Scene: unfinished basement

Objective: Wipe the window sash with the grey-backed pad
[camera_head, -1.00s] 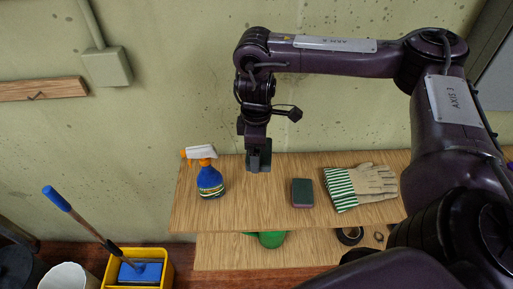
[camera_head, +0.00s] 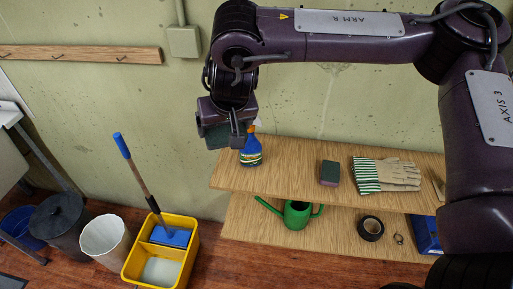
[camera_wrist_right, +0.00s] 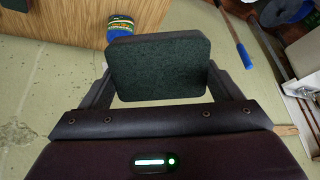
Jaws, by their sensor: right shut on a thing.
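My right gripper (camera_head: 226,128) is shut on a flat pad with a dark green face (camera_head: 211,136), held up in front of the wall, left of the spray bottle in the head view. In the right wrist view the pad (camera_wrist_right: 160,68) sits between the two fingers of my right gripper (camera_wrist_right: 160,88), its broad dark face towards the camera. I cannot make out its grey back. The window sash is not in view. My left gripper is not in view.
The wooden upper shelf (camera_head: 290,172) holds a blue spray bottle (camera_head: 251,152), a sponge (camera_head: 329,173) and striped gloves (camera_head: 385,174). Below are a green watering can (camera_head: 296,214) and black tape (camera_head: 371,228). A yellow mop bucket (camera_head: 135,262) and bins stand left. A hook rail (camera_head: 85,54) is on the wall.

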